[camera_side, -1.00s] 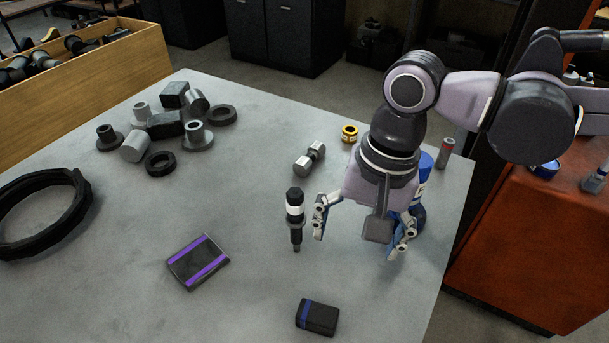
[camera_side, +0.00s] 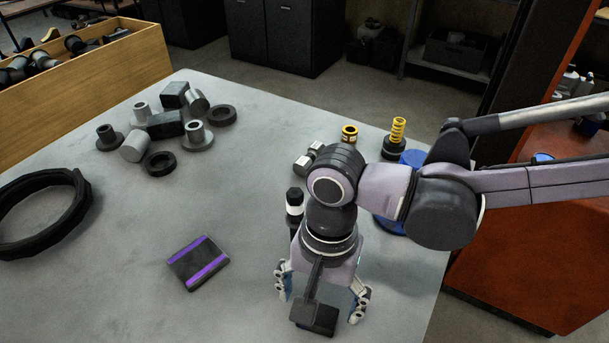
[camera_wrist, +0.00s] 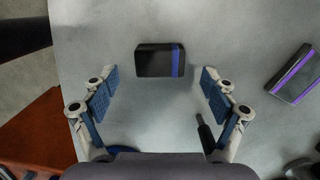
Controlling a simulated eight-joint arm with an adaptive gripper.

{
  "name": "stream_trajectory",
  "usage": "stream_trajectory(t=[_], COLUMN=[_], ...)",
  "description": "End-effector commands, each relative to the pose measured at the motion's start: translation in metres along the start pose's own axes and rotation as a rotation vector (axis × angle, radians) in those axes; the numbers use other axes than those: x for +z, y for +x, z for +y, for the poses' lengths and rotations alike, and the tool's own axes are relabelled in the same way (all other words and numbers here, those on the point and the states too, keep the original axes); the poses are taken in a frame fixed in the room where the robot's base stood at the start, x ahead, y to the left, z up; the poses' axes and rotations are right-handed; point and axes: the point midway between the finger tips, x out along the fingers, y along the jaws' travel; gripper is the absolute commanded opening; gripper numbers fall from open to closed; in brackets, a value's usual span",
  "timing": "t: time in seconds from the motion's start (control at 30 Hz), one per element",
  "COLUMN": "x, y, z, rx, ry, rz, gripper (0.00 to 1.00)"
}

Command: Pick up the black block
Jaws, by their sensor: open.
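A black block (camera_wrist: 153,60) with a blue stripe lies on the grey table in the wrist view, at the upper middle. In the side view my gripper hides it. My gripper (camera_wrist: 160,78) is open and empty, pointing down, with one finger to each side of the block's position in the wrist view. The fingers do not touch the block. In the side view my gripper (camera_side: 320,300) is low over the front part of the table.
A black and white injector-like part (camera_side: 294,204) stands close by my gripper. A flat purple-striped box (camera_side: 198,263) lies to the left. A blue container (camera_side: 390,226) is behind my arm. Several metal parts (camera_side: 165,125) and a black ring (camera_side: 40,245) lie farther left.

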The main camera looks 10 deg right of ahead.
Motion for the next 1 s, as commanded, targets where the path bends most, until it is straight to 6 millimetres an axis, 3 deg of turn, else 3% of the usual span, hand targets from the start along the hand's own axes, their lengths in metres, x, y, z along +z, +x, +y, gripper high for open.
stream_trajectory(t=[0.3, 0.6, 0.8, 0.83, 1.0], x=[0.001, 0.001, 0.001, 0.001, 0.001], y=[0.038, 0.041, 0.041, 0.041, 0.041], z=[0.0, 0.0, 0.0, 0.0, 0.0], rx=[-0.003, -0.003, -0.003, -0.003, -0.002], ry=[0.0, 0.0, 0.0, 0.0, 0.0], rz=[0.001, 0.001, 0.001, 0.001, 0.001], gripper=[0.85, 0.85, 0.28, 0.23, 0.23])
